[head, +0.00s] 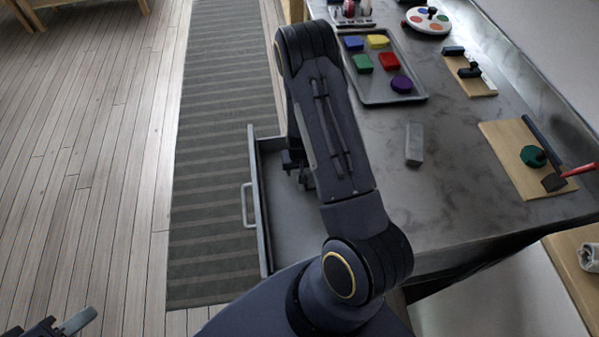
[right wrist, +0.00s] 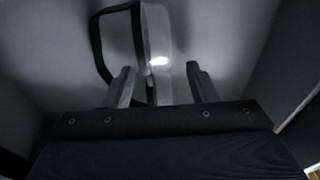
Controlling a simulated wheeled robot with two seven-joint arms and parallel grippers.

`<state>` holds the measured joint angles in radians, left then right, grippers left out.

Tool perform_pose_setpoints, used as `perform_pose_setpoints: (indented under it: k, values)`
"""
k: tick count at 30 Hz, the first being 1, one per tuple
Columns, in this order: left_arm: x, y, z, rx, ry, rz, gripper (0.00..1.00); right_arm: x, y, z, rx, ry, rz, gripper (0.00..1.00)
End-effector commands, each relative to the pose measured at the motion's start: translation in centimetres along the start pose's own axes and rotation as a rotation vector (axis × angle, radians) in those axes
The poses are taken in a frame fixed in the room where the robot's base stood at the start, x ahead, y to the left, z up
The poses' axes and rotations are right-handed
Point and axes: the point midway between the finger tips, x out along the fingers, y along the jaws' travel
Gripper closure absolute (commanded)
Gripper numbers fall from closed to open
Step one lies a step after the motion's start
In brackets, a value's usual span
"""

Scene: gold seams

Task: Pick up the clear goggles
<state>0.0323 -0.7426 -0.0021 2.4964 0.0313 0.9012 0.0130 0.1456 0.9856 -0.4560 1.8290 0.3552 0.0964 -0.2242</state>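The clear goggles (right wrist: 157,50) lie on the grey floor of the open drawer (head: 290,240), seen in the right wrist view with a pale see-through lens and a dark strap looping left. My right gripper (right wrist: 160,72) is open, with one finger on each side of the lens and visible gaps to it. In the head view the right gripper (head: 299,172) is down in the drawer, partly behind my right arm, and the goggles are hidden there. My left gripper (head: 62,327) is at the bottom left corner, partly cut off, away from the drawer.
The drawer's front wall (head: 260,205) and handle (head: 246,205) face the striped rug (head: 212,200). On the grey counter are a tray (head: 397,101) of coloured blocks, a grey block (head: 414,145) and wooden boards (head: 510,165) with tools.

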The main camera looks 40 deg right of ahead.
Motion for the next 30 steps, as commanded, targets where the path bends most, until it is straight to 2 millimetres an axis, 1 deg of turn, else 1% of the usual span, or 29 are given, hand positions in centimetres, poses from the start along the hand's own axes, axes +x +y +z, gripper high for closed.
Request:
perform_pose_setpoints:
  k: [1, 9, 11, 18, 23, 26, 28, 30]
  values:
    - [0.0, 0.0, 0.0, 0.000, 0.000, 0.000, 0.64, 0.0, 0.0, 0.0, 0.000, 0.000, 0.000, 0.54]
    - [0.0, 0.0, 0.0, 0.000, 0.000, 0.000, 0.64, 0.0, 0.0, 0.0, 0.000, -0.001, 0.000, 0.89]
    - [0.0, 0.0, 0.0, 0.000, 0.000, 0.000, 0.64, 0.0, 0.0, 0.0, 0.000, -0.001, 0.000, 0.96]
    - [0.0, 0.0, 0.0, 0.000, 0.000, 0.000, 0.64, -0.1, 0.0, 0.0, 0.000, 0.000, 0.000, 0.96]
    - [-0.2, 0.1, -0.1, 0.000, 0.000, 0.000, 0.64, -1.0, 0.0, -0.1, 0.000, 0.000, 0.000, 0.96]
    - [-0.3, 0.2, -0.2, 0.000, 0.000, 0.000, 0.64, -2.2, -0.1, -0.4, -0.001, 0.003, -0.001, 0.96]
    - [-0.5, 0.2, -0.3, 0.000, 0.000, 0.000, 0.64, -3.5, 0.0, -0.6, 0.000, 0.003, -0.001, 0.96]
    - [-0.8, 0.3, -0.4, 0.000, 0.000, 0.000, 0.64, -4.9, -0.4, 0.4, -0.002, 0.000, -0.002, 0.96]
